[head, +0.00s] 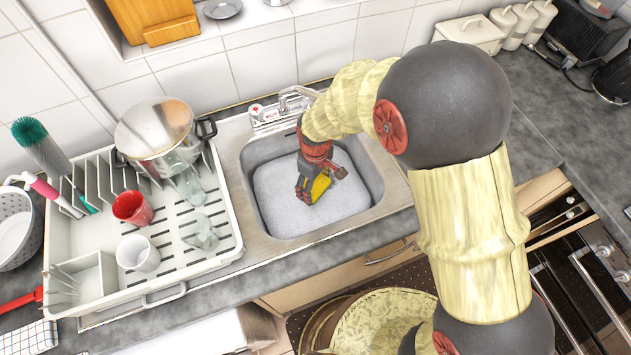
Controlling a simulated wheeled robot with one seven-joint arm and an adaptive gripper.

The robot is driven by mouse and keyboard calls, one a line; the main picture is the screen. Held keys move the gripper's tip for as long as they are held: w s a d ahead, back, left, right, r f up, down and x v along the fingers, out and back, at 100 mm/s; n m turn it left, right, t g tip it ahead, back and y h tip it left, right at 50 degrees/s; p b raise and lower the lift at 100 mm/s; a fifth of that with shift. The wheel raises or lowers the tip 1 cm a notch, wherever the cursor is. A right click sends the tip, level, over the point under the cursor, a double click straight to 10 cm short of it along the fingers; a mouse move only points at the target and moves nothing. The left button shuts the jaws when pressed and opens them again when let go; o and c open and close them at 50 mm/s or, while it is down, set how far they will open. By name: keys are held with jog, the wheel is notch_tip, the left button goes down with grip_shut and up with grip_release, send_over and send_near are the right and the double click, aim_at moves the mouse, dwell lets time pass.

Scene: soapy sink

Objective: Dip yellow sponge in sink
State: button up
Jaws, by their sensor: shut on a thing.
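The yellow sponge (321,186) shows between the fingers of my gripper (312,190), which is shut on it. The gripper points down inside the metal sink (246,157), over the white suds (276,212) that fill the basin. The sponge's lower edge is at or just above the suds; I cannot tell whether it touches them. The fingers hide part of the sponge. My arm comes in from the right and covers the sink's upper right side.
A white dish rack (215,240) stands left of the sink with a pot (155,130), a red cup (132,207) and a white cup (138,253). The faucet (298,97) is behind the basin, close to my arm. The counter (560,125) right of my arm is mostly clear.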

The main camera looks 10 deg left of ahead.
aim_at(316, 205)
jog(key=shift+f+b, duration=2.9)
jog(key=shift+f, duration=2.7)
jog(key=shift+r, duration=0.1)
notch_tip(316, 205, up, 19)
jog(key=p, duration=1.3)
jog(key=shift+r, duration=0.2)
